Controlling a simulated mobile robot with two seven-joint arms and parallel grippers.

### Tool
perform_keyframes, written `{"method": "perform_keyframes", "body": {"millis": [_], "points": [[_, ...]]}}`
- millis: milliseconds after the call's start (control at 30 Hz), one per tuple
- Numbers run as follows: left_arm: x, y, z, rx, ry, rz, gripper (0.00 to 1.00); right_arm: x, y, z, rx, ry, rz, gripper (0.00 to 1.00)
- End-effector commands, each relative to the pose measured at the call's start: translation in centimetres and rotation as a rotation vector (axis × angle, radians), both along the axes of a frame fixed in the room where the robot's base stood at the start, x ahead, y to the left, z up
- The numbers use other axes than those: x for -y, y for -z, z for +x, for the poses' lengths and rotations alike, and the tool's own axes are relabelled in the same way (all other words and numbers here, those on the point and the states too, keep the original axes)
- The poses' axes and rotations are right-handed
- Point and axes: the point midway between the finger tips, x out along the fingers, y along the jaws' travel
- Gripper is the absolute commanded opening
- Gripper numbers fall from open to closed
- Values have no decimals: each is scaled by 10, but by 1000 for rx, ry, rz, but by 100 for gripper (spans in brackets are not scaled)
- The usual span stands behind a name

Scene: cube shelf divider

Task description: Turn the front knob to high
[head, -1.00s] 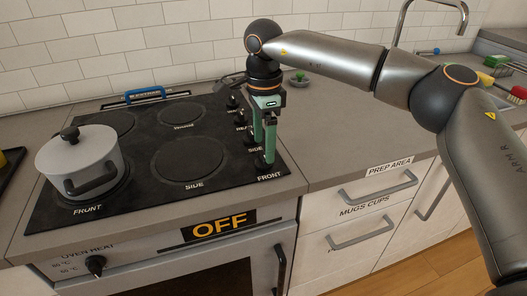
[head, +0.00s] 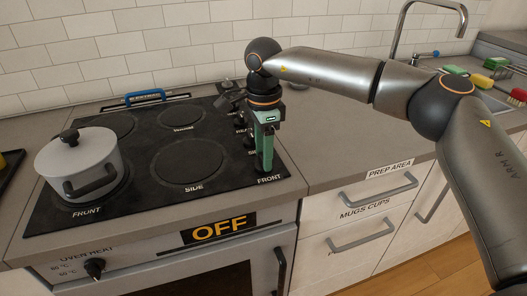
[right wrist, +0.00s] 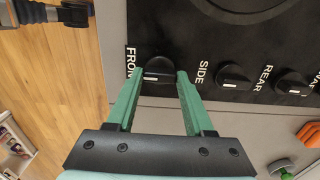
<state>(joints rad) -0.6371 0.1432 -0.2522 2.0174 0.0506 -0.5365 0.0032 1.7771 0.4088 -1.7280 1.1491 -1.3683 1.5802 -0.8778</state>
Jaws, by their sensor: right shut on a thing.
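The front knob (right wrist: 158,72) is a black dial with a short pale mark, beside the word FRONT on the black cooktop (right wrist: 190,55). My right gripper (right wrist: 161,73) has its green fingers on either side of this knob and is shut on it. In the head view the right gripper (head: 264,168) points straight down at the cooktop's front right corner, above the FRONT label (head: 269,180). Its fingers hide the knob there. The knob's exact setting is hard to read. My left gripper is not in view.
The side knob (right wrist: 234,77) and rear knob (right wrist: 292,83) stand in the same row, close to the right finger. A grey lidded pot (head: 80,160) sits on the front left burner. An OFF display (head: 219,227) is on the oven front. The counter to the right is mostly clear.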

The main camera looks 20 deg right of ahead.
Motion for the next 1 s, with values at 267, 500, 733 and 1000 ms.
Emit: {"method": "perform_keyframes", "body": {"millis": [267, 500, 733, 1000], "points": [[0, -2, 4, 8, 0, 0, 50, 0, 0, 0, -1, -1, 0, 2], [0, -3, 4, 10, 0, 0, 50, 0, -1, 0, -1, 10, 0, 0], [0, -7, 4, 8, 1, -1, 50, 0, -1, 0, -2, 93, -1, 0], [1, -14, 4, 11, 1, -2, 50, 0, -2, 0, -3, 306, 0, 0]]}}
